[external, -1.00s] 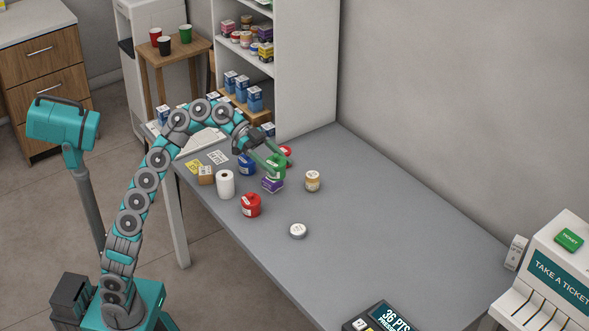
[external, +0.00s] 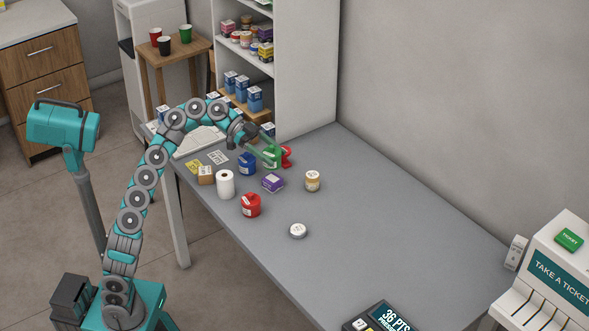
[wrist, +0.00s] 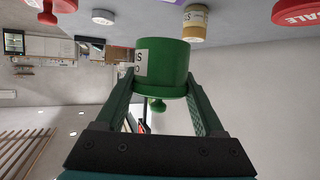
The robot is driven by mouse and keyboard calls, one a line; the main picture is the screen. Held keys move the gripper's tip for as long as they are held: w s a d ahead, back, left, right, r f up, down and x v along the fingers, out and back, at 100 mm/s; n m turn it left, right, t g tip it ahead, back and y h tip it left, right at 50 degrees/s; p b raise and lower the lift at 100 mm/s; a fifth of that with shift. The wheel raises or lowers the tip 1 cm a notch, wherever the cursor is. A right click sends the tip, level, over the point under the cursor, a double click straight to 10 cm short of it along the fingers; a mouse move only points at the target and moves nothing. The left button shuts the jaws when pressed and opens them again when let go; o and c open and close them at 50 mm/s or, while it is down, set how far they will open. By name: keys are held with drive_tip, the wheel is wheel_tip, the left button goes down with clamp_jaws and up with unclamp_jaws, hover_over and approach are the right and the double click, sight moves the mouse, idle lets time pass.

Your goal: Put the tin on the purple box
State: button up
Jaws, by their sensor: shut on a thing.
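A low, round, pale tin (external: 298,231) lies on the grey counter, in front of the other goods. It also shows in the wrist view (wrist: 103,17). The purple box (external: 272,182) stands on the counter with its top bare. In the wrist view a purple strip (wrist: 172,2) shows at the top edge. My gripper (external: 271,153) is shut on a green lidded canister (wrist: 162,68), its fingers on either side. The canister is behind the purple box, close to a red item (external: 286,155); I cannot tell whether it touches the counter.
A red canister (external: 251,205), white roll (external: 225,185), blue canister (external: 246,164) and tan jar (external: 312,181) stand around the purple box. Shelves (external: 290,70) rise behind. A card terminal (external: 380,318) sits at the front edge.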

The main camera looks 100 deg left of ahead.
drive_tip(key=shift+f+b, duration=0.3)
drive_tip(key=shift+f, duration=2.2)
drive_tip(key=shift+f, duration=0.1)
drive_tip(key=shift+f, duration=0.15)
drive_tip(key=o, duration=1.5)
drive_tip(key=shift+c, duration=0.2)
drive_tip(key=shift+r, duration=0.35)
drive_tip(key=v, duration=1.2)
drive_tip(key=shift+f, duration=0.1)
